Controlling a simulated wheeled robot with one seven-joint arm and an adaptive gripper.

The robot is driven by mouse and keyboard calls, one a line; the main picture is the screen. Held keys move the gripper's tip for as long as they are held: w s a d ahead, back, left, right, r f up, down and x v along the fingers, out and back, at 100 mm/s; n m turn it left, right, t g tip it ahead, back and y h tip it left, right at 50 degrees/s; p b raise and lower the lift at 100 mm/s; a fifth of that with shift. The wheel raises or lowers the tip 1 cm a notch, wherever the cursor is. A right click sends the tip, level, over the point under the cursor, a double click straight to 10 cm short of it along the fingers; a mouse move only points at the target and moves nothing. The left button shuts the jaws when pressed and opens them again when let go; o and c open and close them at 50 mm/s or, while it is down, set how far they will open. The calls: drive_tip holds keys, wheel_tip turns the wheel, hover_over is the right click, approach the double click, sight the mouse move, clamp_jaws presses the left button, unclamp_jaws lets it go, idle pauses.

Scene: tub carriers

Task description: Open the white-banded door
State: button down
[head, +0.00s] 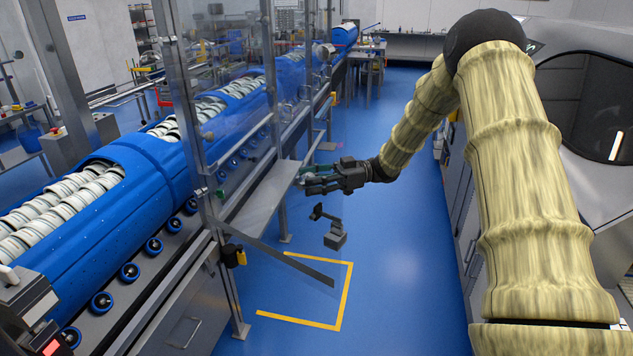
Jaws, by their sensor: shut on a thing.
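My gripper (318,181) is at the outer edge of a grey shelf (262,197) on the line's guarding. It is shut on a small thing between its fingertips. The thing is too small to make out, and I cannot tell whether it is part of a door. Clear door-like panels (225,110) in metal frames stand along the line, left of my gripper. I cannot clearly make out a white band on any of them.
Blue tub carriers (100,215) with stacked white discs run along the left. A dark flat bar (290,265) juts out over yellow floor marking (345,295). A small dark device (334,238) shows below my gripper. A grey machine (590,95) stands right.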

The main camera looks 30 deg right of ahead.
drive_tip(key=c, duration=1.2)
unclamp_jaws()
drive_tip(key=shift+w+a+r, duration=0.1)
drive_tip(key=shift+w+r, duration=0.1)
drive_tip(key=o, duration=0.3)
drive_tip(key=shift+w+a, duration=0.1)
drive_tip(key=shift+o, duration=0.2)
drive_tip(key=shift+a+f, duration=0.15)
drive_tip(key=shift+a, duration=0.3)
drive_tip(key=s+d, duration=0.2)
drive_tip(key=d, duration=0.9)
drive_tip(key=shift+s+d, duration=0.2)
drive_tip(key=shift+d, duration=0.1)
drive_tip(key=shift+a, duration=0.1)
